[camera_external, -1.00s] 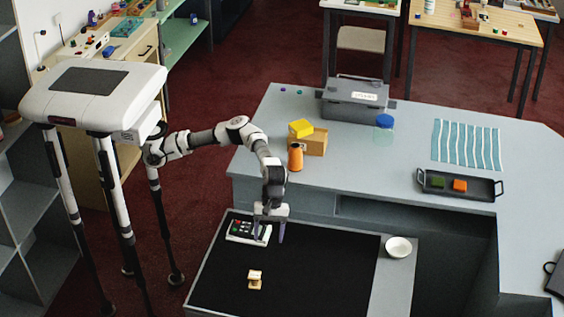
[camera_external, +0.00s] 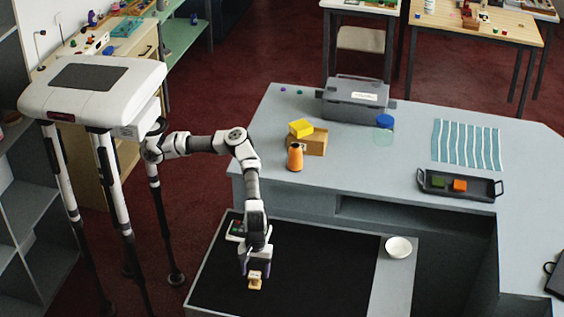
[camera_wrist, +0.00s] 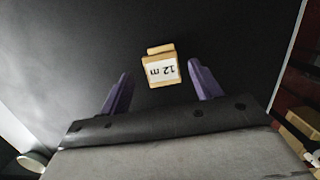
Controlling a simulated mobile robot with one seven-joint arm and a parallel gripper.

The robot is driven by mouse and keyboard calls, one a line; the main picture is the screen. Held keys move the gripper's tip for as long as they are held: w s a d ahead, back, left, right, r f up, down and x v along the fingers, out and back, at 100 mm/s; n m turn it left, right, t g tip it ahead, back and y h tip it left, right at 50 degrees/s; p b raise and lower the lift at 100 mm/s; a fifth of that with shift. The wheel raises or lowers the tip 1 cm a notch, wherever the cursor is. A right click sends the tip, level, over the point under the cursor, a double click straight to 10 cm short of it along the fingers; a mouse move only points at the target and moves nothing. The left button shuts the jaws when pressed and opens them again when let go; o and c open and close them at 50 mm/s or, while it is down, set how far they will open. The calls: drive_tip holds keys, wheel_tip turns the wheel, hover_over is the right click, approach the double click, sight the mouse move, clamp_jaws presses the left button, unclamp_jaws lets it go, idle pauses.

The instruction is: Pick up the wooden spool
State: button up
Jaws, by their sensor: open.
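The wooden spool (camera_external: 255,280) lies on the black surface of the low counter section. In the wrist view the spool (camera_wrist: 162,68) is pale wood with a white label reading "12 m". My gripper (camera_external: 257,270) is just above and behind the spool in the external view. In the wrist view my gripper (camera_wrist: 160,82) is open, its two purple fingers spread wide. The spool sits between and slightly beyond the fingertips, with clear gaps on both sides. Nothing is held.
The black surface (camera_external: 320,270) around the spool is mostly clear. A small keypad-like device (camera_external: 236,230) is partly hidden behind my arm. A white bowl (camera_external: 398,247) stands to the right.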

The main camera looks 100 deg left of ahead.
sight(253, 279)
drive_tip(key=shift+s+d+f+p, duration=0.15)
drive_tip(key=shift+f+p, duration=0.1)
drive_tip(key=shift+f, duration=0.75)
drive_tip(key=shift+d+f+p, duration=0.1)
drive_tip(key=shift+f+p, duration=0.15)
drive_tip(key=shift+f, duration=0.7)
drive_tip(key=c, duration=1.1)
drive_tip(key=shift+r, duration=0.1)
